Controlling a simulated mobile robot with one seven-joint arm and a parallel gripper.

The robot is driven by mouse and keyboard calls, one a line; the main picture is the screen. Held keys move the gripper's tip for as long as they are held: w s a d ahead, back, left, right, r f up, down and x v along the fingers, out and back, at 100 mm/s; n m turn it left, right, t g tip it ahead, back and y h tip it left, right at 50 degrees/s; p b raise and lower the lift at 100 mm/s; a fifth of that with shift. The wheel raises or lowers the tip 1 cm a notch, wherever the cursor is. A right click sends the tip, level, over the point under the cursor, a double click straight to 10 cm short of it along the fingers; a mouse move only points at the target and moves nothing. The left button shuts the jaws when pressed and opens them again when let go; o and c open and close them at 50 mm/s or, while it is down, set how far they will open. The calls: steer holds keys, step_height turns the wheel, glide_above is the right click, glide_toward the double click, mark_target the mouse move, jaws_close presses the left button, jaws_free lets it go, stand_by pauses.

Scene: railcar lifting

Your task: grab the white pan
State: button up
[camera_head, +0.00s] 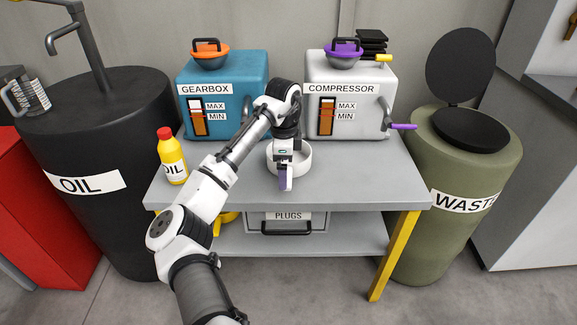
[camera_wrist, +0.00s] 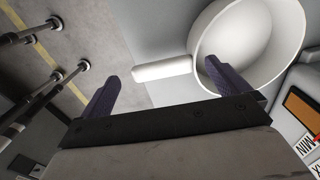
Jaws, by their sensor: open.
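The white pan (camera_head: 305,160) sits on the grey table in front of the two machines. In the wrist view its round bowl (camera_wrist: 244,70) is at the upper right, with its handle (camera_wrist: 162,69) pointing left. My gripper (camera_head: 286,178) is at the pan's near side, pointing down, and partly hides the pan in the head view. In the wrist view my gripper (camera_wrist: 160,82) is open, with the handle showing between its two dark purple fingers. I cannot tell whether a finger touches the pan.
A blue gearbox (camera_head: 255,90) and a white compressor (camera_head: 375,95) stand behind the pan. A yellow oil bottle (camera_head: 172,160) stands at the table's left. The compressor's purple lever (camera_head: 403,126) sticks out at right. The table's right front (camera_head: 375,185) is clear.

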steer(key=f, duration=0.2)
steer(key=d+f, duration=0.1)
steer(key=f, duration=0.2)
steer(key=shift+p, duration=0.3)
steer(key=c, duration=1.1)
steer(key=shift+r, duration=0.1)
